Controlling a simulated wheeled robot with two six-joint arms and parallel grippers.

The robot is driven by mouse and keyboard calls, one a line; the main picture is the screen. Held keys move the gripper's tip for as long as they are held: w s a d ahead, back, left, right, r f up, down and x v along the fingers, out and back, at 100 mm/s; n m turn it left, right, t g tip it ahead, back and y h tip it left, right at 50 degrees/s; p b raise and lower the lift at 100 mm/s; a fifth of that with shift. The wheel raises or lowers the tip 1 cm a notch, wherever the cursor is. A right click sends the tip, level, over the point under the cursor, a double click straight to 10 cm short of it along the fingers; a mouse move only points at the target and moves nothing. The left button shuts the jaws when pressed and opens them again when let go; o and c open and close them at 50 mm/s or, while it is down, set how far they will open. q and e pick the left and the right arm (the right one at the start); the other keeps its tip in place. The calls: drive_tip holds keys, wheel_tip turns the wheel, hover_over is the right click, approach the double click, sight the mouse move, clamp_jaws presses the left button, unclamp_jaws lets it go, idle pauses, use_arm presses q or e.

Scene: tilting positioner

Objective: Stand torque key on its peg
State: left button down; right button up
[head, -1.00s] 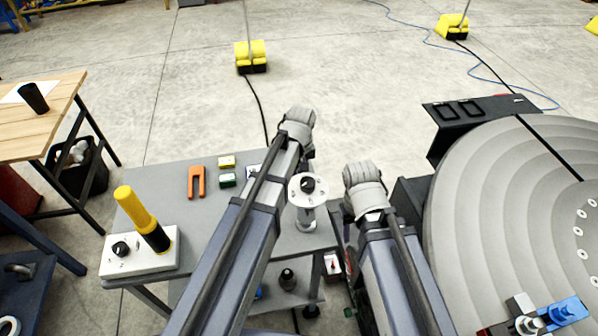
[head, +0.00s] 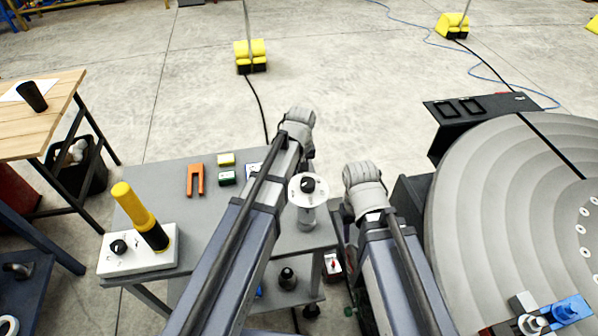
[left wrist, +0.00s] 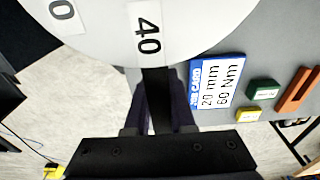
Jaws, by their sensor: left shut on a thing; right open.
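A yellow-and-black handled tool (head: 138,212), which may be the torque key, stands upright on a white block (head: 135,264) at the table's left. A short black round piece (head: 119,247) sits beside it; I cannot tell whether this is the peg. A white dial disc (head: 298,195) with a black centre knob tops a grey post (head: 306,220). My left gripper (left wrist: 160,118) is shut on a black bar (left wrist: 158,90) at the disc's rim, beside the "40" label; in the head view my wrist hides it. My right gripper (head: 348,212) is open, right of the post, its fingers mostly hidden.
The large round positioner plate (head: 490,200) fills the right side. A lower shelf holds small items.

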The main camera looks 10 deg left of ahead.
use_arm(q)
drive_tip(key=shift+f+b, duration=1.25)
drive_tip(key=shift+f, duration=0.1)
drive_tip(key=shift+c, duration=1)
unclamp_jaws()
drive_tip(key=shift+r, duration=0.1)
wheel_tip(320, 180, up, 7)
drive_tip(key=p, duration=0.7)
drive_tip(key=shift+s+d, duration=0.1)
drive_tip(key=shift+s, duration=0.05)
